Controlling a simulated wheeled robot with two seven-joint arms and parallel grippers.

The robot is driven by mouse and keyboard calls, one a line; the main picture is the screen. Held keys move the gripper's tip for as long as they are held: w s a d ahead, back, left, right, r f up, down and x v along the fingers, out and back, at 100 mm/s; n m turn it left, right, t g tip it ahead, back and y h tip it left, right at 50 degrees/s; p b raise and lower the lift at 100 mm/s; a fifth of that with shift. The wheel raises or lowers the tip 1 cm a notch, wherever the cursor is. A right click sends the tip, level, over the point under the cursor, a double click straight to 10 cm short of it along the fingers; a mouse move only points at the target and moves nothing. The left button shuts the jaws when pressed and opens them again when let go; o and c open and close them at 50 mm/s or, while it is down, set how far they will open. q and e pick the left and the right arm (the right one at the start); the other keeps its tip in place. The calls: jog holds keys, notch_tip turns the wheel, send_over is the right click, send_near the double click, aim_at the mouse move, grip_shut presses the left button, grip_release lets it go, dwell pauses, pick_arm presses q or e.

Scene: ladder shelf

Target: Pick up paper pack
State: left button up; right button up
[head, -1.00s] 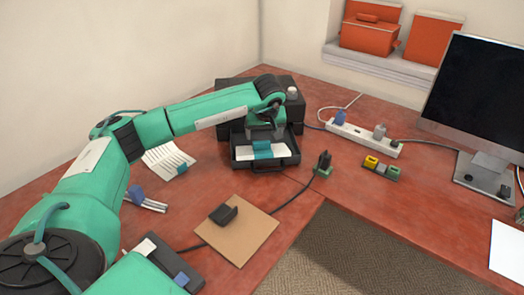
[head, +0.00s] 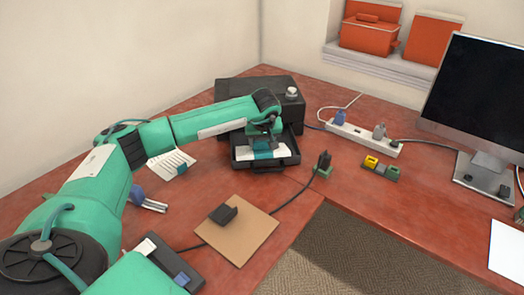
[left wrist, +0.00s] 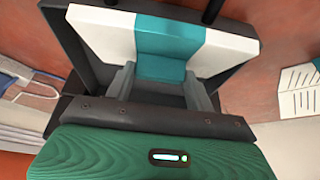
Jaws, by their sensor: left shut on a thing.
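The paper pack (head: 243,153) is a flat white block with a teal band. It lies in the open black tray (head: 262,169) at the front of a dark printer-like box. In the left wrist view the pack (left wrist: 165,38) fills the top, its white ends either side of the band. My left gripper (head: 266,141) reaches down over the pack in the head view. In the left wrist view its grey fingers (left wrist: 162,82) are shut on the pack at the teal band. The fingertips are partly hidden. My right gripper is not in view.
The dark box (head: 240,98) stands behind the tray. A power strip (head: 362,138) is to the right, with a black plug (head: 324,162) nearer. A brown board (head: 237,245) with a black block lies in front. A white lined sheet (head: 171,162) lies to the left.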

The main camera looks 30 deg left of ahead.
aim_at(262, 145)
pick_arm(q)
notch_tip(262, 145, up, 20)
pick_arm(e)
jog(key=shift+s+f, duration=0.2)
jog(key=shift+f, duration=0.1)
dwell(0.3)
